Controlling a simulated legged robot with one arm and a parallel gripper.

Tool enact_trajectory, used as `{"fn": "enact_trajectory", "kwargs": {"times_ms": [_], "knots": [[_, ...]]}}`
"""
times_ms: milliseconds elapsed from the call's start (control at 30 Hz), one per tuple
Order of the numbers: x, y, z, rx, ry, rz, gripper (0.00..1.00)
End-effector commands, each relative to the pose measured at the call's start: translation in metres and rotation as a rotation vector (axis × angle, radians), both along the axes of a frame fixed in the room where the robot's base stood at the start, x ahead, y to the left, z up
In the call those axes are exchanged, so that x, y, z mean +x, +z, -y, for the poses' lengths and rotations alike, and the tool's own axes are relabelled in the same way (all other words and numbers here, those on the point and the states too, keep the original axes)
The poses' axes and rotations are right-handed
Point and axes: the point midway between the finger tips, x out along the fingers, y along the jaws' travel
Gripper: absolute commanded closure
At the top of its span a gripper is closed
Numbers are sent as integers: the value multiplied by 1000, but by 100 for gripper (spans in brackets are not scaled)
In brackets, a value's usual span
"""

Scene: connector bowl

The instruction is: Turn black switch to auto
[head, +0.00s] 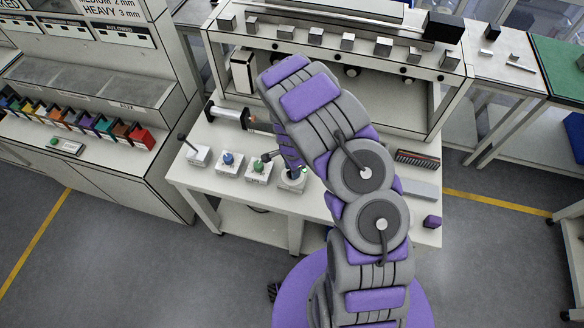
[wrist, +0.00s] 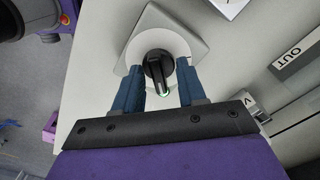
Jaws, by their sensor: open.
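The black switch (wrist: 158,68) is a knob on a round white disc over a grey square box (wrist: 196,42). Its greenish-lit end points toward the bottom of the wrist view. My gripper (wrist: 159,72) is open, with one blue finger on each side of the knob. I cannot tell whether the fingers touch it. In the head view the switch's box (head: 291,184) stands at the table's front edge, the rightmost in a row of small control boxes. My arm and gripper hide most of the knob there. No label reading auto is legible.
Left of the switch box stand a green-button box (head: 258,172), a blue-button box (head: 228,163) and a lever box (head: 198,155). A cylinder (head: 228,115) lies behind them. A shelf unit (head: 330,45) rises at the back.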

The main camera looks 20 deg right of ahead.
Motion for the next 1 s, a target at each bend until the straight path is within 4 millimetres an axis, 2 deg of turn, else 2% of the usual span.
{"fn": "enact_trajectory", "kwargs": {"times_ms": [133, 267, 1000], "knots": [[0, 3, 0, 0, 0, 0, 60], [0, 15, 0, 0, 1, -1, 60], [1, 148, -1, -2, -1, 0, 60]]}}
